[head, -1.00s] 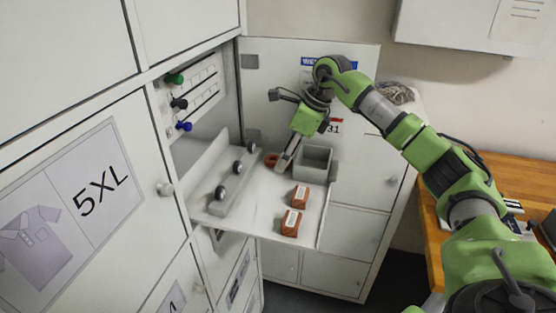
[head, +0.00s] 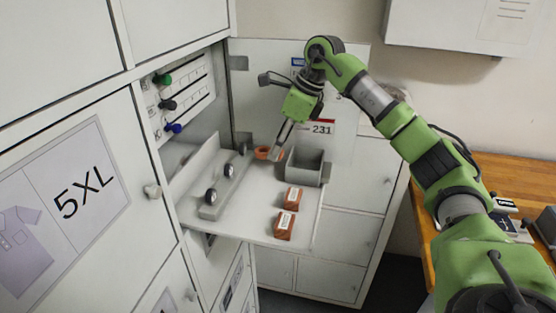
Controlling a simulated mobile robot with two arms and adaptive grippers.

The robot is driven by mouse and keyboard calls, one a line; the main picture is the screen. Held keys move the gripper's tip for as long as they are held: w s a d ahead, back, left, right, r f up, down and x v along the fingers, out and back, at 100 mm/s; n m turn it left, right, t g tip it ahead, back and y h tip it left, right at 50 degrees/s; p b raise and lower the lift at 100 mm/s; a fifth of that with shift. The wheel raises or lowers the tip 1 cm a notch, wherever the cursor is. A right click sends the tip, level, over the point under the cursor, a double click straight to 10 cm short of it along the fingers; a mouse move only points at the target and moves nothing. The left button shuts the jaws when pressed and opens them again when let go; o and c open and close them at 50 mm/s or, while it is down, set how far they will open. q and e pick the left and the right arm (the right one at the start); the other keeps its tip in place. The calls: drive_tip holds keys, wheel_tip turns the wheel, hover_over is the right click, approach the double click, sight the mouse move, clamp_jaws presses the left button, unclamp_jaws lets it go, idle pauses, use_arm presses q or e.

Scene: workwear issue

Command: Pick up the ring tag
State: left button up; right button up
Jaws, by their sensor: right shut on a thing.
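The ring tag (head: 262,153) is a small orange-red ring at the back of the white shelf, left of a grey open box. My right gripper (head: 276,153) reaches down from above and is shut on the ring tag. Its fingers cover part of the ring, and orange shows on both sides of them. The ring seems slightly above the shelf surface. My left gripper is not in view.
The grey box (head: 305,167) stands just right of my right gripper. Two red-brown labelled blocks (head: 292,198) (head: 284,226) lie in front on the shelf (head: 250,222). A grey rail with dark round pieces (head: 211,197) stands left. Coloured knobs (head: 173,128) are on the cabinet wall.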

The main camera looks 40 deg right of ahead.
drive_tip(key=s+a+r+b, duration=0.3)
drive_tip(key=s+a+r, duration=0.6)
drive_tip(key=s, duration=0.1)
drive_tip(key=shift+s+b, duration=0.2)
drive_tip(key=shift+b, duration=0.2)
idle(0.4)
